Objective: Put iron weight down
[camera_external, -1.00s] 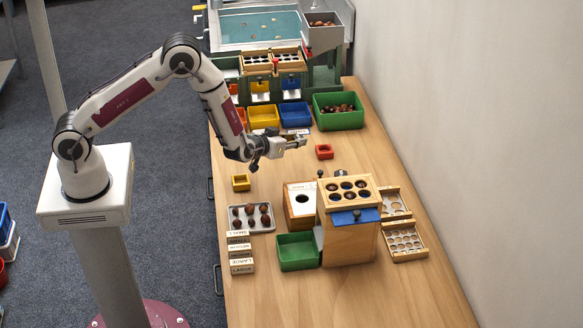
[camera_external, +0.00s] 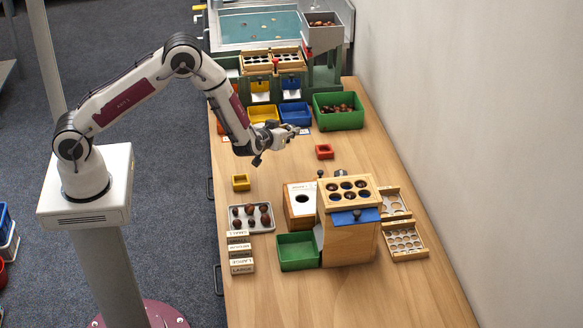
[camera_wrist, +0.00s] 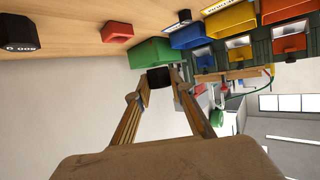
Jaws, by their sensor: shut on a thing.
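My gripper (camera_wrist: 161,84) shows in the wrist view with its two fingers closed on a small dark block, which I take for the iron weight (camera_wrist: 160,77). In the external view my gripper (camera_external: 290,131) is raised over the table, left of the small red box (camera_external: 325,151) and below the blue bin in the picture. The fingers point roughly sideways to the right. The weight is too small to make out there.
The green bin of chestnuts (camera_external: 338,111) stands behind, near the blue bin (camera_external: 295,114) and yellow bin (camera_external: 263,115). The wooden box with holes (camera_external: 349,233), green tray (camera_external: 298,252) and chestnut tray (camera_external: 251,228) stand in front. Bare table lies around the red box.

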